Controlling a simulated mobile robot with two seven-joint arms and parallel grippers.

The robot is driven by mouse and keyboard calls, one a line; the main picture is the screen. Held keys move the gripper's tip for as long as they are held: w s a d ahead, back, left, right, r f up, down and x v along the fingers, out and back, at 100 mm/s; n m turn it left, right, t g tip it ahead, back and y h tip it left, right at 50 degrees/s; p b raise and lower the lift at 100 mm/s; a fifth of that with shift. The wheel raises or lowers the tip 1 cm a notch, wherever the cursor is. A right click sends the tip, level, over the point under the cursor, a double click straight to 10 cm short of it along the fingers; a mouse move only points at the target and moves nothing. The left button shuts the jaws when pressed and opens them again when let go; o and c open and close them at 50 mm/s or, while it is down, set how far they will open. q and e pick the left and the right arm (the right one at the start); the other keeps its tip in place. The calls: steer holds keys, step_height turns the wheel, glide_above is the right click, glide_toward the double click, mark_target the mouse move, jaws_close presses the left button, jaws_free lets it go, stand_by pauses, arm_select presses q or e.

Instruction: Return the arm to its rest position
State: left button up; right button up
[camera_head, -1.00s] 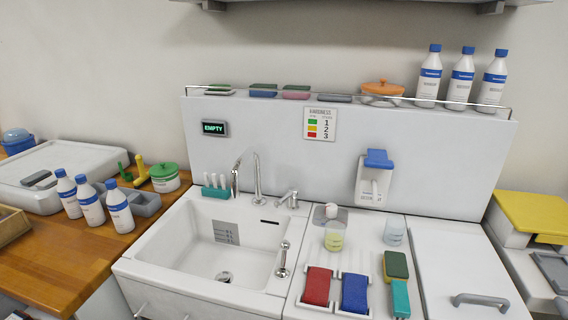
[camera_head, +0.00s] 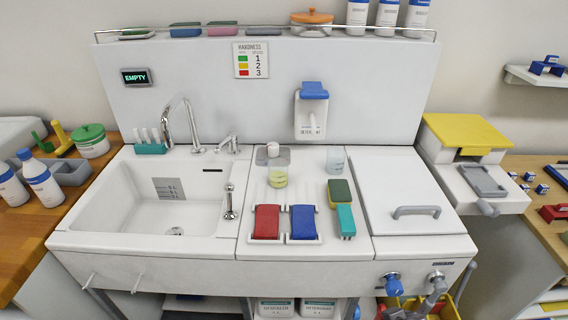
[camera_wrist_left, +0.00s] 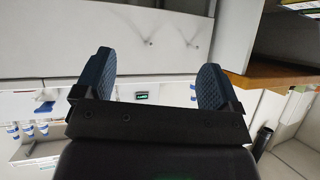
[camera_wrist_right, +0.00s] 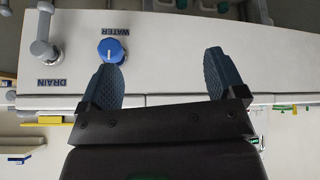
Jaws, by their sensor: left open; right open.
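My left gripper (camera_wrist_left: 150,82) is open and empty in the left wrist view. Its two dark blue ridged fingers stand well apart, with the white front of a unit behind them. My right gripper (camera_wrist_right: 165,78) is open and empty in the right wrist view. Beyond its fingers are the white panel (camera_wrist_right: 185,40), the blue WATER knob (camera_wrist_right: 112,51) and the grey DRAIN handle (camera_wrist_right: 45,48); the fingers hold none of them. Neither gripper shows in the head view.
The sink (camera_head: 150,208) stands left of a board with red (camera_head: 266,222) and blue (camera_head: 303,222) pads. A handled lid (camera_head: 400,190) is right. Bottles (camera_head: 42,180) crowd the left counter.

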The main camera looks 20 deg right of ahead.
step_height(320, 180, down, 14)
steer(key=w+t+b, duration=0.2)
steer(key=t+b, duration=0.2)
steer(key=b, duration=0.2)
steer(key=shift+w+a+f+n+t+y, duration=0.15)
steer(key=shift+w+f+n+t+y, duration=0.1)
steer(key=shift+w+n+t+y, duration=0.05)
